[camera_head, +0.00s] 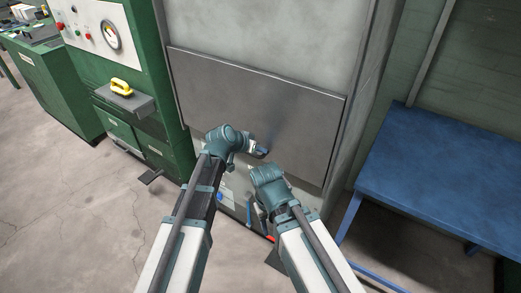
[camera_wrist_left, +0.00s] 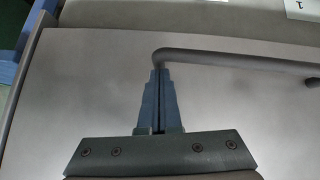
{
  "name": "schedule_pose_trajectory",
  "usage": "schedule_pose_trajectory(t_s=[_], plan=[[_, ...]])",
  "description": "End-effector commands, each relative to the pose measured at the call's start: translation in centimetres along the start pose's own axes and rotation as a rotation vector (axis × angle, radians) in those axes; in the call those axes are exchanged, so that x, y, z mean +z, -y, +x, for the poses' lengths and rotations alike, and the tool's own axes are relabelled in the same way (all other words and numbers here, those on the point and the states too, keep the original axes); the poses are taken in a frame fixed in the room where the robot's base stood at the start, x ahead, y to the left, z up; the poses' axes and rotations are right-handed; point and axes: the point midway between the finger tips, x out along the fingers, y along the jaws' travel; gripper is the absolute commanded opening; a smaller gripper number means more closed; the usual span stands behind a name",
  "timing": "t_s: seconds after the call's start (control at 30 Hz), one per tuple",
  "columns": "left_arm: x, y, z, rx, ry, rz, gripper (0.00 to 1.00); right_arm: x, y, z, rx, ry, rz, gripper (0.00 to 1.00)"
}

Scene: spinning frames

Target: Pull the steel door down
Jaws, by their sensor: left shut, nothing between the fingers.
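The steel door (camera_head: 255,100) is a flat grey panel across the front of a tall grey cabinet. It also fills most of the left wrist view (camera_wrist_left: 70,90). Its grey bar handle (camera_wrist_left: 235,58) runs sideways there, with a bend at its left end. My left gripper (camera_head: 263,152) is at the door's lower part; its blue fingers (camera_wrist_left: 160,72) are shut and empty, with tips right by the handle's bent end. Contact cannot be told. In the head view the handle is mostly hidden by my left gripper. My right arm's wrist is below; its fingers are not clear.
A blue table (camera_head: 440,175) stands to the right. A green machine cabinet (camera_head: 105,60) with a gauge stands to the left, with a yellow-handled object (camera_head: 121,87) on its grey shelf. Grey floor (camera_head: 80,200) is open at the lower left.

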Motion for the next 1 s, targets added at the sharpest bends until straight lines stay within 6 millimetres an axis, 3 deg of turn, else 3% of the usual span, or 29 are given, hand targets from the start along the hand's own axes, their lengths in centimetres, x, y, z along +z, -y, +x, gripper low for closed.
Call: schedule_pose_trajectory(t_s=[0.03,0.23,0.77,1.0], plan=[[1.2,0.3,1.2,0.000,0.001,0.001,0.00,-0.1,0.2,1.7,0.000,0.000,0.000,0.49],[2.2,0.6,2.2,0.000,0.001,0.001,0.00,-0.2,0.3,3.1,0.000,0.000,0.000,0.49],[2.3,0.5,2.1,0.000,0.007,0.003,0.00,-0.2,0.3,3.1,0.000,0.000,0.000,0.49],[1.2,0.2,1.2,-0.002,0.002,0.002,0.00,-0.1,0.2,1.6,0.000,0.000,0.000,0.49]])
